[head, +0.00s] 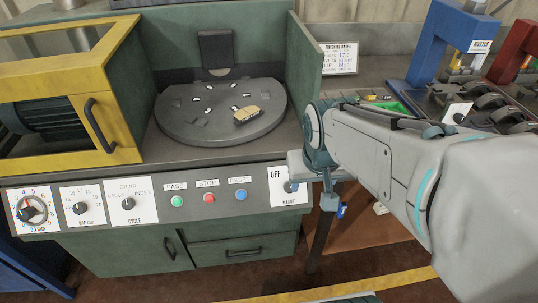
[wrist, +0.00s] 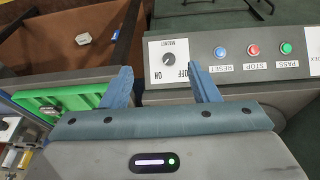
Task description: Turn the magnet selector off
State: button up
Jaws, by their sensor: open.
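The magnet selector is a small dark round knob (wrist: 169,59) on a white plate labelled MAGNET, with ON and OFF marks, in the wrist view. Its pointer direction is too small to tell. In the head view the white plate (head: 277,178) with OFF sits at the right end of the front panel, and my gripper partly hides it. My gripper (head: 309,184) is at the right end of that panel, in front of the plate. In the wrist view my gripper (wrist: 161,76) is open and empty, its two fingers apart, with the knob showing between and beyond them.
RESET (head: 240,194), STOP (head: 209,197) and PASS (head: 177,201) buttons sit left of the plate in the head view. A round table (head: 190,128) with a brake shoe (head: 252,114) stands above. A green tray (wrist: 62,98) and brown surface lie left in the wrist view.

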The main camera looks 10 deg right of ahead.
jog(key=t+b, duration=0.1)
jog(key=b, duration=0.5)
send_near(290, 187)
jog(key=b+x, duration=0.3)
jog(key=x, duration=0.6)
jog(key=c, duration=1)
